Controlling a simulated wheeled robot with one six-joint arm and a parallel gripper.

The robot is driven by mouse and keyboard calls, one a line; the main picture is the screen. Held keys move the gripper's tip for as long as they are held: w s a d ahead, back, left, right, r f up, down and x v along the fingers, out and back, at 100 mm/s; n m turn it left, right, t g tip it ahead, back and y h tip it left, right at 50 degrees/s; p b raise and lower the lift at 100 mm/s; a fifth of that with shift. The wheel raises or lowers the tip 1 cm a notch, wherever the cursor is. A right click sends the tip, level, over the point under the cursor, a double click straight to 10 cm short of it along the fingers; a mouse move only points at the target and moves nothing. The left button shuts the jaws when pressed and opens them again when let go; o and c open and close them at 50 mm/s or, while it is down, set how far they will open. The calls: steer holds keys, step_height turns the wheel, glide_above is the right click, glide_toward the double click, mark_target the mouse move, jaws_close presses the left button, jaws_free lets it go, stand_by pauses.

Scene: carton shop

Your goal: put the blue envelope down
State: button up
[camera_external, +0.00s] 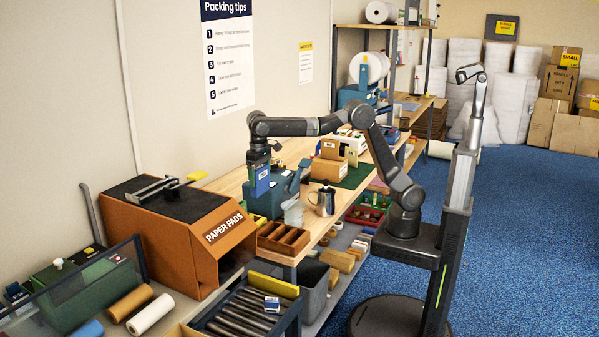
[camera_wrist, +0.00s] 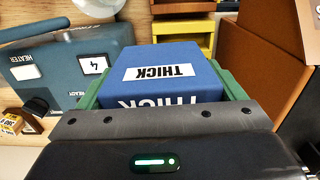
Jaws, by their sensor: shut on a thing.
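The blue envelope (camera_external: 260,187) hangs from my gripper (camera_external: 258,168) above the near part of the wooden bench (camera_external: 232,183). In the wrist view the envelope (camera_wrist: 165,58) looks like a thick blue block with a white label reading THICK. Green finger edges (camera_wrist: 237,86) show on both sides of it, and my gripper is shut on it. Its underside and whatever lies directly below it are hidden.
A teal heater machine (camera_wrist: 62,68) stands close beside the envelope. An orange PAPER PADS dispenser (camera_external: 205,245) is left of it in the external view. A brown compartment tray (camera_external: 284,239) and a metal jug (camera_external: 323,201) stand near the bench's front edge.

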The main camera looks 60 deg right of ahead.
steer(key=w+d, duration=0.6)
steer(key=w+d+b, duration=0.1)
steer(key=w+d, duration=0.5)
steer(key=d, duration=0.1)
steer(key=shift+w, duration=0.2)
steer(key=w+d, duration=0.6)
steer(key=d, duration=0.7)
steer(key=s+d+f+p, duration=0.1)
steer(key=d+f+p, duration=0.1)
steer(key=d+f, duration=0.4)
steer(key=s+d+f+p, duration=0.2)
steer(key=d+f, duration=0.4)
steer(key=d, duration=0.6)
steer(key=shift+s+p, duration=0.15)
steer(key=shift+p, duration=0.15)
